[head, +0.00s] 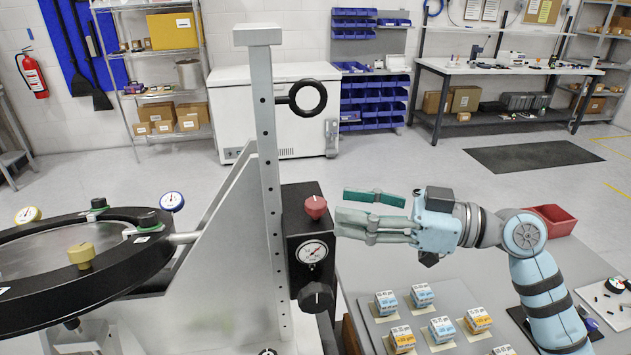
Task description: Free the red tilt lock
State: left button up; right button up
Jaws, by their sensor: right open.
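A red knob (316,207), which looks like the red tilt lock, sits on top of a black box (296,238) on the grey upright post (268,150). The box also carries a round white gauge (312,252) and a black knob (318,295) below it. My right gripper (346,208) reaches in from the right with its green-tipped fingers spread apart and nothing between them. Its fingertips point left at the red knob, with a small gap in the picture; I cannot tell the depth. My left gripper is not in view.
A round black-rimmed mirror cell (131,283) with a yellow knob (81,254) and dial gauges stands at the left. A black ring handle (308,97) juts from the post. Several small labelled boxes (442,328) and a red bin (551,220) are on the bench below my right arm.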

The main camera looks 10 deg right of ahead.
aim_at(316, 201)
jog(key=p+x, duration=0.1)
jog(key=x, duration=0.4)
jog(key=shift+w, duration=0.1)
jog(key=shift+w+a+p, duration=0.1)
jog(key=shift+a+p, duration=0.2)
jog(key=shift+a, duration=0.3)
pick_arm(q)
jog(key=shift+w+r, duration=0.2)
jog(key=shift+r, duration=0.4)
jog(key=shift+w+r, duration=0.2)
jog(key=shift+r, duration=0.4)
pick_arm(e)
jog(key=shift+f, duration=0.1)
jog(key=shift+w, duration=0.1)
